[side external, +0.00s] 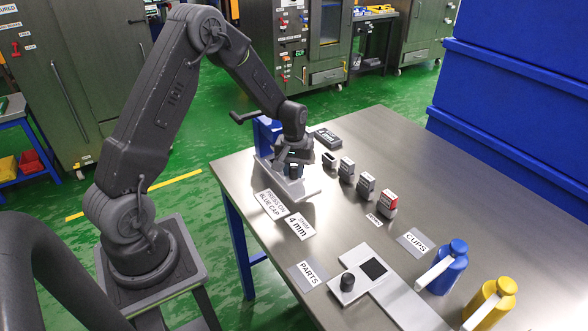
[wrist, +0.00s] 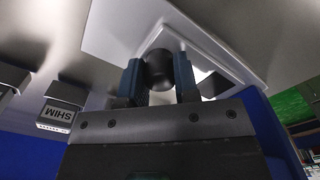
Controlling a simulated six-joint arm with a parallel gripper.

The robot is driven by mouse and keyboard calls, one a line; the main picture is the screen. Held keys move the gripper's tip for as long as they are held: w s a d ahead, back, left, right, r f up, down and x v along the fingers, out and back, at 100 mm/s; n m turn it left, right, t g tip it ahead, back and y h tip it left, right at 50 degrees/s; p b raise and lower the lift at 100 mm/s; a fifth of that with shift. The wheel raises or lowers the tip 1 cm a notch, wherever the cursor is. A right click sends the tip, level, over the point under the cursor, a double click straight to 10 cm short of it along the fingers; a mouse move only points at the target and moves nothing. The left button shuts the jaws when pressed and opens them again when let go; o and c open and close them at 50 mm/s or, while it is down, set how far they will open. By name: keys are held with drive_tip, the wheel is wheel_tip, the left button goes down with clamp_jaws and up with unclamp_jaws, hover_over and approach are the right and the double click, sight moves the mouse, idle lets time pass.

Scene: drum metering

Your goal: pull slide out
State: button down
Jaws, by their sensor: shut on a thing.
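My gripper (side external: 294,170) is low over a pale grey base plate (side external: 297,192) at the left rear of the table. In the wrist view, its two blue-tipped fingers (wrist: 158,76) are shut on a dark round knob (wrist: 158,66), one finger on each side. The knob stands over the pale plate (wrist: 112,28), which has a rectangular recess around the fingertips. The slide's own outline under the knob is mostly hidden by the fingers and gripper body. In the side view the gripper hides the knob.
A blue housing (side external: 264,133) stands just behind the gripper. Several shim blocks (side external: 366,184) stand in a row to its right. Another plate with a black knob (side external: 347,281) lies at the front, near a blue cup (side external: 452,262) and a yellow cup (side external: 494,298). The table's middle right is clear.

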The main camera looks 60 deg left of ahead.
drive_tip(key=d, duration=1.2)
drive_tip(key=shift+d, duration=0.3)
drive_tip(key=c, duration=0.9)
unclamp_jaws()
drive_tip(key=shift+o, duration=0.2)
wheel_tip(320, 180, up, 14)
